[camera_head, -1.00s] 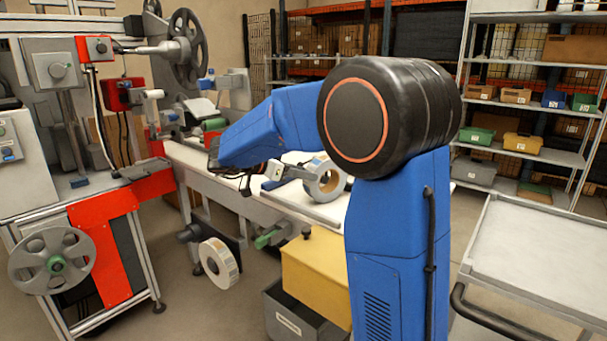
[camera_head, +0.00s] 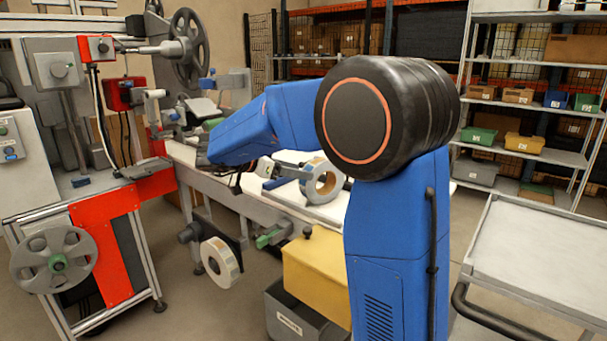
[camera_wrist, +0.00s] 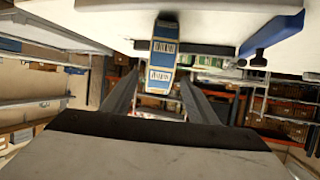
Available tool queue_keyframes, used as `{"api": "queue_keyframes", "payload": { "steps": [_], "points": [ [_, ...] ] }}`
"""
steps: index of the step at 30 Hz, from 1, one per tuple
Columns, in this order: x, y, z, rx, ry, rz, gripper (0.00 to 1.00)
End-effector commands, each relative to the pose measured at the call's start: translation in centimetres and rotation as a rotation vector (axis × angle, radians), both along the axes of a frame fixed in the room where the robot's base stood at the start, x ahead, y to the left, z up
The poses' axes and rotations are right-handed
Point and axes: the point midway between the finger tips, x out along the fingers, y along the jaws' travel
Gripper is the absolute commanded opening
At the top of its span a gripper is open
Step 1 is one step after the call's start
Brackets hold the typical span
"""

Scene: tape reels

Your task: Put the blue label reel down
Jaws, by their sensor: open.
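The blue label reel (camera_head: 322,181) shows in the head view as an upright ring with a pale hub opening, at the white worktop (camera_head: 325,212). In the wrist view, its blue and white labelled edge (camera_wrist: 161,55) lies between and around the tips of my two fingers. My gripper (camera_head: 290,170) reaches in from the left of the reel in the head view. In the wrist view, the two dark fingers (camera_wrist: 158,82) are apart, with visible gaps on both sides of the reel. The reel's contact with the worktop is hard to make out.
Another label reel (camera_head: 220,262) hangs on a spindle below the worktop. A yellow box (camera_head: 315,275) stands over a grey bin (camera_head: 287,318) in front. A labelling machine with a grey spool (camera_head: 52,262) is at left. An empty cart (camera_head: 545,255) is at right.

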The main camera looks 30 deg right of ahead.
Motion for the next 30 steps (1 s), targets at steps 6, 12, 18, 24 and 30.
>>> {"api": "queue_keyframes", "payload": {
  "steps": [6,12,18,24,30],
  "points": [
    [-0.1,4.2,1.7,0.001,-0.001,0.004,0.54],
    [-0.2,6.8,2.8,0.0,0.0,0.002,0.54],
    [-0.3,8.0,3.3,0.0,0.001,0.001,0.54],
    [-0.3,8.1,3.3,0.0,0.001,0.0,0.54],
    [-0.3,8.1,3.3,0.0,0.001,0.0,0.54]
  ]
}}
